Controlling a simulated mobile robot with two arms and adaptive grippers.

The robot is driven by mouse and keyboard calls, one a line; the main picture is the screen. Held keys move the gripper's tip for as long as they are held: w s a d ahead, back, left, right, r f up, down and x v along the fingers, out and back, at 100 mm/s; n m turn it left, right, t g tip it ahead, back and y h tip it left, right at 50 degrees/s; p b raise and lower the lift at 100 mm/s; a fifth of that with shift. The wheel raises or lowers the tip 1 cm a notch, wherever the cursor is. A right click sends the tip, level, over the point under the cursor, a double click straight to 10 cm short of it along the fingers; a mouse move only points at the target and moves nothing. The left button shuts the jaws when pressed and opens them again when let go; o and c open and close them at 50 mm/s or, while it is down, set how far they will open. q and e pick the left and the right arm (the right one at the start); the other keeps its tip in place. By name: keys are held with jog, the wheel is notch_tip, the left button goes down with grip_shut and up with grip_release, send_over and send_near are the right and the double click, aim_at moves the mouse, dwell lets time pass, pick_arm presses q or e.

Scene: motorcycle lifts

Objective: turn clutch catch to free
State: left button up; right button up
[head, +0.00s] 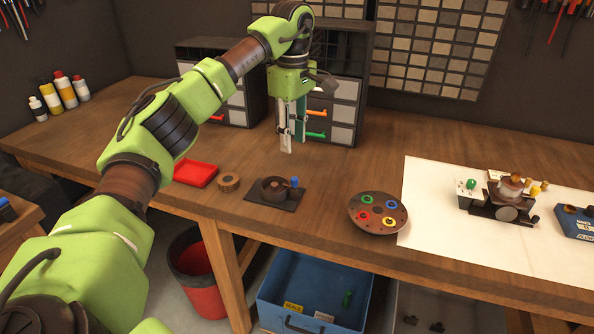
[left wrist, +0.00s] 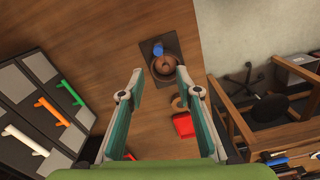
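A round dark drum on a black base plate (head: 260,198) stands near the table's front edge, with a blue knob (head: 294,182) at its right side. It also shows in the left wrist view, with the blue knob (left wrist: 158,49) and the drum ahead of the fingers. On the white sheet stands a small mechanism (head: 507,201) with a green knob (head: 471,184) on a pale plate. I cannot tell which knob is the clutch catch. My left gripper (head: 290,138) is open and empty, pointing down above and behind the drum. My right gripper is not in view.
A brown ring (head: 228,183), a red tray (head: 196,173) and a round plate with coloured rings (head: 378,227) are on the table. Drawer cabinets (head: 343,113) stand behind my left gripper. A blue box (head: 576,222) sits far right. A blue bin (head: 312,285) is below.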

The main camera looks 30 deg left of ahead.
aim_at(294, 178)
pick_arm(q)
notch_tip(294, 178, down, 4)
jog(key=shift+s+p, duration=0.15)
jog(key=shift+p, duration=0.15)
jog(key=shift+w+f, duration=0.2)
jog(key=shift+f, duration=0.9)
notch_tip(294, 178, down, 5)
jog(key=shift+w+r+p, duration=0.1)
jog(key=shift+r+p, duration=0.05)
jog(key=shift+p, duration=0.45)
jog(key=shift+f, duration=0.35)
jog(key=shift+c, duration=1)
grip_shut()
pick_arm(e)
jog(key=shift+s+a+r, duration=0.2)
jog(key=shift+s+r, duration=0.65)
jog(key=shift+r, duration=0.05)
